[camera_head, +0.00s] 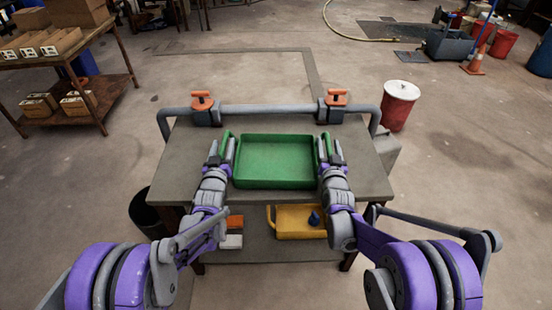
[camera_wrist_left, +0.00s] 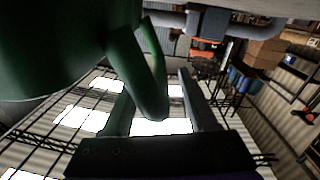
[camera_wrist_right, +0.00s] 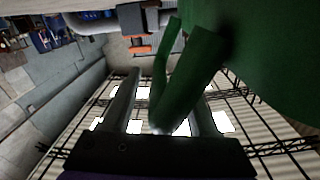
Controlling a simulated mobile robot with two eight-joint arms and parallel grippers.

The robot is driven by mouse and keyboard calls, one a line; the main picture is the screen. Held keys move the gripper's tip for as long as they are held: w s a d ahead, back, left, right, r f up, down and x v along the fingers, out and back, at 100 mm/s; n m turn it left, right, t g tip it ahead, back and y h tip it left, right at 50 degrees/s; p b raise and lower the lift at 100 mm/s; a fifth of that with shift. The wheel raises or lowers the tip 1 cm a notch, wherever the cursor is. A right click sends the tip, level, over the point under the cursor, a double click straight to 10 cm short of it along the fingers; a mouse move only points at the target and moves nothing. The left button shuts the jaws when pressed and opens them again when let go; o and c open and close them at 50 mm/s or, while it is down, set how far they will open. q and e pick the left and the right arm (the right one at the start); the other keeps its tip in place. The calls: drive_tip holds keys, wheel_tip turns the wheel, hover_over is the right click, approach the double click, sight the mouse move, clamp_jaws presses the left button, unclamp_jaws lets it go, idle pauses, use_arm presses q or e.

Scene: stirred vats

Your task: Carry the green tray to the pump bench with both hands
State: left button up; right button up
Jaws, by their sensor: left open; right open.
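The green tray (camera_head: 276,161) sits empty and level on a grey-topped table (camera_head: 180,165). It has a green handle on its left and right sides. My left gripper (camera_head: 224,148) is at the left handle, with its jaws open. In the left wrist view the left handle (camera_wrist_left: 150,80) stands between the two open fingers. My right gripper (camera_head: 331,148) is at the right handle, also open. In the right wrist view the right handle (camera_wrist_right: 180,85) stands between its fingers. Whether any finger touches a handle I cannot tell. I cannot identify the pump bench for certain.
A grey pipe (camera_head: 265,109) with two orange-handled valves runs along the table's far edge, behind the tray. A yellow tray (camera_head: 288,229) lies on the lower shelf. A red drum (camera_head: 398,108) stands at right, a black bin (camera_head: 145,215) at left. A wooden bench (camera_head: 95,40) holds boxes. Open floor lies beyond.

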use_arm(q)
drive_tip(key=shift+w, duration=0.2)
use_arm(e)
drive_tip(key=shift+w, duration=0.2)
use_arm(q)
drive_tip(key=c, duration=0.9)
use_arm(e)
drive_tip(key=c, duration=0.9)
use_arm(q)
clamp_jaws()
use_arm(e)
clamp_jaws()
use_arm(q)
drive_tip(key=shift+a, duration=0.1)
use_arm(e)
drive_tip(key=shift+d, duration=0.15)
